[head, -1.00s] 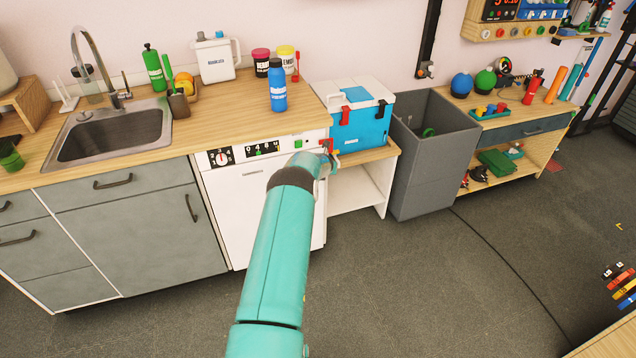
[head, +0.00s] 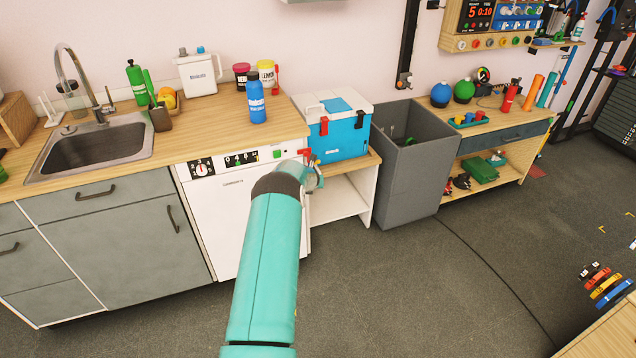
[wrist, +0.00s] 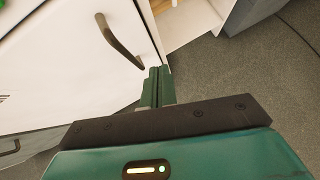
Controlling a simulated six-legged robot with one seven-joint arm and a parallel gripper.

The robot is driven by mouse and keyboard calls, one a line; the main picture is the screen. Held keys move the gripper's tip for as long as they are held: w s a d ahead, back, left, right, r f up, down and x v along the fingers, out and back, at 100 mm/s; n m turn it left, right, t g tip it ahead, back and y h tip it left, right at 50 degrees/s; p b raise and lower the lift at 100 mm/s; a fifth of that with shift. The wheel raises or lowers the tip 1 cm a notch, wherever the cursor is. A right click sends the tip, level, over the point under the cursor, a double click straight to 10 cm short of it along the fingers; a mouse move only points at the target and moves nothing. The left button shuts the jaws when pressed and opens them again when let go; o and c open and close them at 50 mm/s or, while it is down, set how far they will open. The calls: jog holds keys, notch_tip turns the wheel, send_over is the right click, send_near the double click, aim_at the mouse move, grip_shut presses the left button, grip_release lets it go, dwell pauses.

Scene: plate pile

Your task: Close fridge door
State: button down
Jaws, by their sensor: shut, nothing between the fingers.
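A white appliance (head: 245,220) with a dial and display panel stands under the counter in the head view; no label shows that it is the fridge. The wrist view shows a white door panel (wrist: 70,55) with a curved dark handle (wrist: 120,42). This door looks about flush with its frame, but I cannot tell whether it is fully closed. My gripper (wrist: 157,78) is shut and empty, close to the door's right edge, below the handle. I cannot tell whether it touches the door. In the head view my arm hides part of the appliance and most of the gripper.
A wooden counter (head: 200,120) with a sink runs above grey cabinets (head: 120,235). Right of the appliance are an open white shelf (head: 345,200) carrying a blue cooler (head: 345,140), then a grey bin (head: 412,185). The floor (head: 420,290) in front is largely clear.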

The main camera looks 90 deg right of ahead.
jog(key=s+a+r, duration=0.2)
jog(key=a+r, duration=0.3)
jog(key=shift+r, duration=0.3)
jog(key=shift+w+d, duration=0.1)
